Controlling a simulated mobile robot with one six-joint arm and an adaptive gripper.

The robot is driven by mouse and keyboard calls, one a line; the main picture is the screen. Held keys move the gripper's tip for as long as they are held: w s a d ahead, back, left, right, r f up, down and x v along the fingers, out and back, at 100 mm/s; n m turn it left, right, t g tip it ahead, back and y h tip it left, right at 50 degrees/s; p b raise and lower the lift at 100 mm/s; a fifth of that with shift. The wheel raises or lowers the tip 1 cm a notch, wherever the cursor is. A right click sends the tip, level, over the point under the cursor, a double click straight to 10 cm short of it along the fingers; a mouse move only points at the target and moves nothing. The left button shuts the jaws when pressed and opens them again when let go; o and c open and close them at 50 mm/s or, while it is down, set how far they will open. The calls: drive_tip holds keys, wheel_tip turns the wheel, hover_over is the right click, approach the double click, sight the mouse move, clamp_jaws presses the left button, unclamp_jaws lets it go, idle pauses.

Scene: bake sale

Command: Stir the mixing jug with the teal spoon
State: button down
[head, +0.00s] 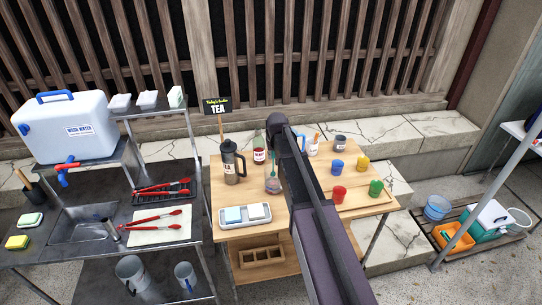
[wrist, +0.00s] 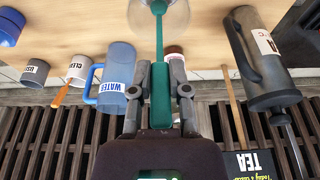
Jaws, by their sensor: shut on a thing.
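The teal spoon (wrist: 160,95) is between the fingers of my gripper (wrist: 160,100) in the wrist view, gripped by its thick handle. Its thin shaft runs to the clear, rounded mixing jug (wrist: 183,20), cut off by the top edge. The spoon's tip appears within the jug's outline; whether it touches the contents cannot be told. In the head view the mixing jug (head: 272,186) stands on the wooden table, left of my arm, with a thin shaft rising from it. My arm covers part of the table there, and my fingers are not clear in that view.
A dark press pot (head: 232,165) and a red-labelled jar (head: 259,153) stand close behind the jug. A blue WATER pitcher (wrist: 115,78) is beside my gripper. A tray (head: 262,214) lies in front; several coloured cups, including a red one (head: 338,194), stand right of my arm.

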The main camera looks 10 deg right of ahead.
wheel_tip(320, 180, down, 6)
drive_tip(key=b, duration=0.5)
drive_tip(key=shift+b, duration=0.4)
drive_tip(key=shift+f, duration=0.15)
drive_tip(key=shift+d, duration=0.15)
idle(0.4)
